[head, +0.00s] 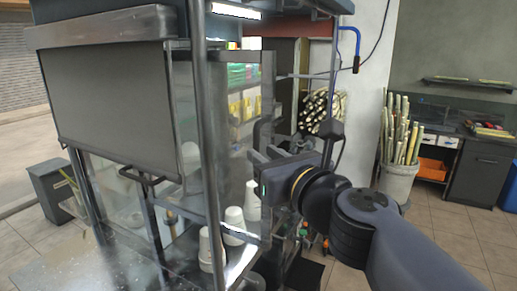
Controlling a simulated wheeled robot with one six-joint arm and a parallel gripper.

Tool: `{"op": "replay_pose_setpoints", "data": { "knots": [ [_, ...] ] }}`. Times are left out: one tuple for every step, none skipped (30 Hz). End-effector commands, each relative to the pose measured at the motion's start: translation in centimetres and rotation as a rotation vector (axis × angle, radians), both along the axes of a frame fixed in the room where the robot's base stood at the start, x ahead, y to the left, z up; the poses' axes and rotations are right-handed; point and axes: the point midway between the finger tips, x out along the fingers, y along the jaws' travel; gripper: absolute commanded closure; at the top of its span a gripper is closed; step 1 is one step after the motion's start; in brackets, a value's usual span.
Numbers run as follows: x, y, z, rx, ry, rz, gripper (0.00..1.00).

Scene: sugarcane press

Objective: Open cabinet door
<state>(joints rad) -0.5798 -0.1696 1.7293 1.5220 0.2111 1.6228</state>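A glass cabinet door (241,92) in a grey metal frame stands at the right end of the metal cart. It appears to stand at an angle to the cart's corner post; I cannot tell how far it is open. A dark upright handle (261,132) is on its right side. My gripper (262,158) is at the lower part of this handle, reaching in from the right. The fingers overlap the handle and door edge in the picture, so contact and finger gap are unclear.
White cup stacks (235,219) stand inside behind the glass. A bucket of cane (398,178) stands behind my arm. Tiled floor (455,232) is clear at right.

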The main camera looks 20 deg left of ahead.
Motion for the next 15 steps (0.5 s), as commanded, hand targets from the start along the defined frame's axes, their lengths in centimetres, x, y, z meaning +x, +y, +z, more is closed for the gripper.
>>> {"op": "replay_pose_setpoints", "data": {
  "knots": [
    [-0.7,-0.8,0.3,0.001,-0.002,-0.002,0.75],
    [-1.1,-1.2,0.2,0.001,-0.003,-0.002,0.75],
    [-1.6,-1.7,0.2,0.001,-0.002,-0.002,0.75],
    [-2.0,-2.1,0.3,0.001,-0.004,-0.002,0.75],
    [-2.3,-2.4,0.3,0.001,-0.004,-0.002,0.75],
    [-2.7,-2.8,0.2,0.001,-0.003,-0.002,0.75],
    [-3.0,-3.1,0.2,0.001,-0.002,-0.002,0.75],
    [-3.3,-3.4,0.2,0.001,-0.002,-0.002,0.75],
    [-3.7,-3.8,0.2,0.001,-0.002,-0.002,0.75],
    [-3.9,-4.0,0.2,0.001,-0.002,-0.002,0.75],
    [-4.1,-4.2,0.2,0.001,-0.003,-0.002,0.75],
    [-4.3,-4.4,0.2,0.001,-0.002,-0.001,0.75],
    [-4.5,-4.5,0.1,0.000,-0.001,-0.001,0.75],
    [-4.6,-4.7,0.1,0.000,-0.001,-0.001,0.75],
    [-4.7,-4.8,0.1,0.000,-0.001,-0.001,0.75]
  ]
}}
